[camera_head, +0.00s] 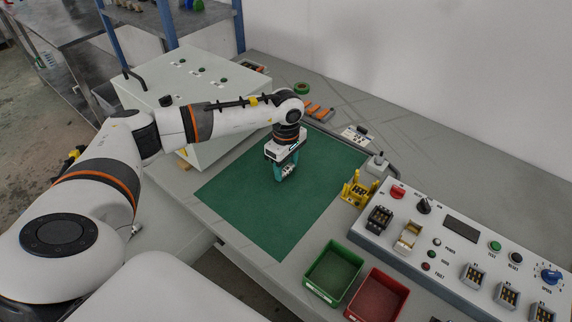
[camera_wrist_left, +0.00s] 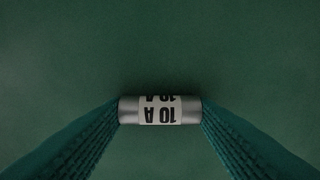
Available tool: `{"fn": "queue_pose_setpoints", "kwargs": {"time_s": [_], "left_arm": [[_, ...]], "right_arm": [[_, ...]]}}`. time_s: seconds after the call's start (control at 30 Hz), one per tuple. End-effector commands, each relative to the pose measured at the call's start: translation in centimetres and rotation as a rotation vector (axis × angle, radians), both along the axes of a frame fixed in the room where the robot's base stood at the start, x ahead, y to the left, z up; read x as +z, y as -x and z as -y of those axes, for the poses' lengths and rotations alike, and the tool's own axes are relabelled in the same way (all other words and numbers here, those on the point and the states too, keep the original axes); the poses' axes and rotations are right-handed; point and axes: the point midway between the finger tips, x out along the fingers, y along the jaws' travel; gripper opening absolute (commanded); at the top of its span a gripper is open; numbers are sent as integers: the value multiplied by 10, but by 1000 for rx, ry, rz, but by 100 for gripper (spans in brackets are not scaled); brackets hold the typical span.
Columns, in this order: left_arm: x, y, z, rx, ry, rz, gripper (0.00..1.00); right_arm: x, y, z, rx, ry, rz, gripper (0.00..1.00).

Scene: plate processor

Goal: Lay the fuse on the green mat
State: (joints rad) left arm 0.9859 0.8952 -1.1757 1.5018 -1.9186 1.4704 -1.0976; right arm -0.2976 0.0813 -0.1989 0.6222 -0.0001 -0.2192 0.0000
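The fuse (camera_wrist_left: 160,110) is a small cylinder with silver ends and a white band marked "10 A". In the left wrist view it lies crosswise between the two teal fingers of my left gripper, which touch both its ends. My left gripper (camera_head: 284,175) points down over the green mat (camera_head: 265,225) in the head view. My right gripper is not in view.
A green bin (camera_head: 333,270) and a red bin (camera_head: 378,296) stand at the table's front edge. A control panel (camera_head: 460,245) and a yellow stand (camera_head: 357,190) are to the right. A large grey box (camera_head: 190,95) stands behind my left arm. The mat around the gripper is clear.

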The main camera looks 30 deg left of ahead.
Motion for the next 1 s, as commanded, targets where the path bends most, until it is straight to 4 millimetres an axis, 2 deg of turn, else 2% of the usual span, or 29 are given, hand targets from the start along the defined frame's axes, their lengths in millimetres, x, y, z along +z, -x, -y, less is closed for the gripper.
{"fn": "queue_pose_setpoints", "kwargs": {"time_s": [0.03,0.1,0.13,0.37,0.53,1.0], "left_arm": [[0,0,0,0,0,0,60],[0,0,0,0,0,0,72],[0,0,0,0,0,0,74],[0,0,0,0,0,0,74],[9,-1,0,1,0,2,74],[102,-1,0,1,0,4,74]], "right_arm": [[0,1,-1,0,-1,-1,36],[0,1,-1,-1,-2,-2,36],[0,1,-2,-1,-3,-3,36],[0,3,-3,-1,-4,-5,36],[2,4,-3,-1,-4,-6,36],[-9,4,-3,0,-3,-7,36]]}}
